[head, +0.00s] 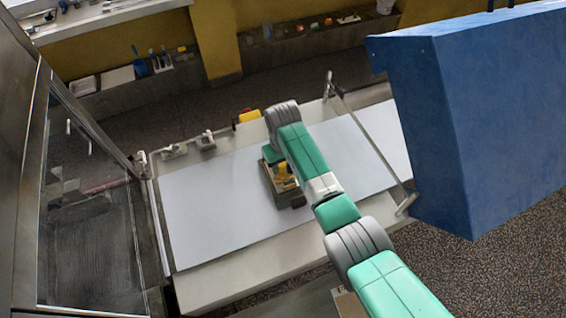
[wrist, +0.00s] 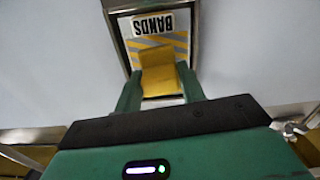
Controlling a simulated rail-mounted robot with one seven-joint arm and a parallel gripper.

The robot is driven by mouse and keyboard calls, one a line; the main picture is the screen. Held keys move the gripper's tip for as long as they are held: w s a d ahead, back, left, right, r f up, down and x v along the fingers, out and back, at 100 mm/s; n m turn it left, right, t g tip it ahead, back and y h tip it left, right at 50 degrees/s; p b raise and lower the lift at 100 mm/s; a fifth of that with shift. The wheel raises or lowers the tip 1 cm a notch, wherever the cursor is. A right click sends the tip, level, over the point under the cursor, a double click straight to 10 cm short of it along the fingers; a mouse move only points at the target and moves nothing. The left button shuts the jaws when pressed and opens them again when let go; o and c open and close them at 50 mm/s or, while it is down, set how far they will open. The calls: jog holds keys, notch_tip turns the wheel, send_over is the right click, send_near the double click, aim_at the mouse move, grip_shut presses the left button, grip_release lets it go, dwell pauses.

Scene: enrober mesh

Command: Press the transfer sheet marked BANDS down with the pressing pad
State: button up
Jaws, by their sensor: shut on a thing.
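My gripper (wrist: 161,84) has its two green fingers closed on either side of a yellow block, which I take to be the pressing pad (wrist: 158,57). In the head view the yellow pad (head: 284,170) shows beneath my wrist. The transfer sheet (wrist: 181,44), with yellow and grey stripes and a BANDS label (wrist: 153,24) upside down in the picture, lies within a metal-edged frame. The pad is over the striped part, nearer my gripper than the label. I cannot tell whether the pad touches the sheet.
The frame (head: 272,186) stands on a wide pale belt surface (head: 215,205) with free room on both sides. A large blue housing (head: 480,110) rises at the right. A glass-panelled machine (head: 90,215) stands at the left. Small fittings (head: 175,150) line the far edge.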

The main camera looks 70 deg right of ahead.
jog(key=shift+f+b, duration=0.35)
jog(key=shift+f, duration=0.35)
dwell(1.2)
notch_tip(320, 180, up, 7)
jog(key=p, duration=0.7)
jog(key=shift+r, duration=0.2)
jog(key=shift+f, duration=0.1)
